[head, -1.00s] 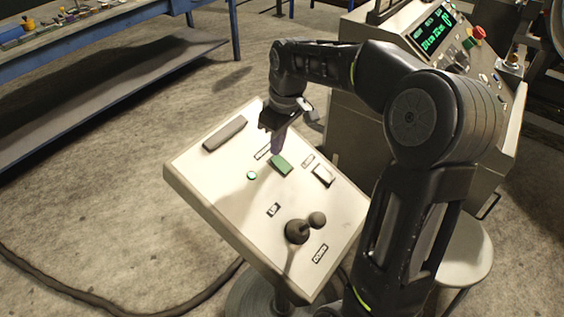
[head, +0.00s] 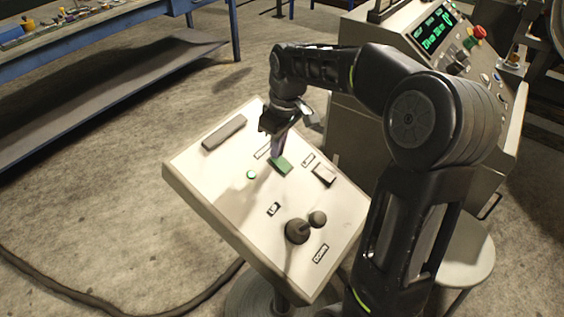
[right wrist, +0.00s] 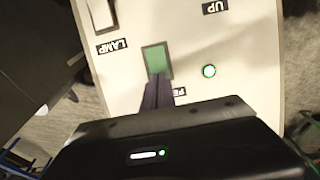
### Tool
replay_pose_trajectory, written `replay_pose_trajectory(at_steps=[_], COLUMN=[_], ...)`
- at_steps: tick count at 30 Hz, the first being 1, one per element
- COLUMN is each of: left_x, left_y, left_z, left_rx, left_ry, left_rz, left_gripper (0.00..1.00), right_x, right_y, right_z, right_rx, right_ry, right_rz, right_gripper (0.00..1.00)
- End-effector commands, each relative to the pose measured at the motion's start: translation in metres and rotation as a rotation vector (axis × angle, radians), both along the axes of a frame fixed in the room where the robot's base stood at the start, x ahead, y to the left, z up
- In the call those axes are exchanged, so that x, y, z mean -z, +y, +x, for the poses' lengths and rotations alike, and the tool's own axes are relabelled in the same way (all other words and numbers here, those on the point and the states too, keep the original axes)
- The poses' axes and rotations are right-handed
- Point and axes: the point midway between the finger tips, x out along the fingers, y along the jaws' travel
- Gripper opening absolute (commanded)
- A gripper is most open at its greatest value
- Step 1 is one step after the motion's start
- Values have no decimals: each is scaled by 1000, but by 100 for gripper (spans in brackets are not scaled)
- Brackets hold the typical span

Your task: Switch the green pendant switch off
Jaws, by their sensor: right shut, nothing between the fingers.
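The green switch (head: 283,165) is a rocker on the pale sloping control panel (head: 225,178). It also shows in the right wrist view (right wrist: 155,58). My right gripper (head: 276,155) is shut and empty. Its fingertips are at the edge of the green switch, and in the wrist view they overlap its lower end; whether they touch it I cannot tell. My left gripper is not in view.
A white switch (head: 324,174) by the LAMP label and a black joystick (head: 298,231) are on the same panel. A grey bar handle (head: 225,132) is at its far left. A larger console (head: 350,120) stands behind, a stool (head: 465,250) at right, a blue workbench (head: 120,30) at back left.

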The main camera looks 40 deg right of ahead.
Motion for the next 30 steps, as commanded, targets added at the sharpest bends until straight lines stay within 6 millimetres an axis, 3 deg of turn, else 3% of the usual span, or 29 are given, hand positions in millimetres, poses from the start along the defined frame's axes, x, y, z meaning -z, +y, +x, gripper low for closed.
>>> replay_pose_trajectory(at_steps=[15,30], left_x=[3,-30], left_y=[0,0], left_z=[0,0], left_rx=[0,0], left_ry=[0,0], left_rz=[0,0], left_gripper=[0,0], right_x=[4,-37], right_y=[0,0], right_z=[0,0], right_rx=[0,0], right_ry=[1,-1], right_rz=[0,0], right_gripper=[0,0])
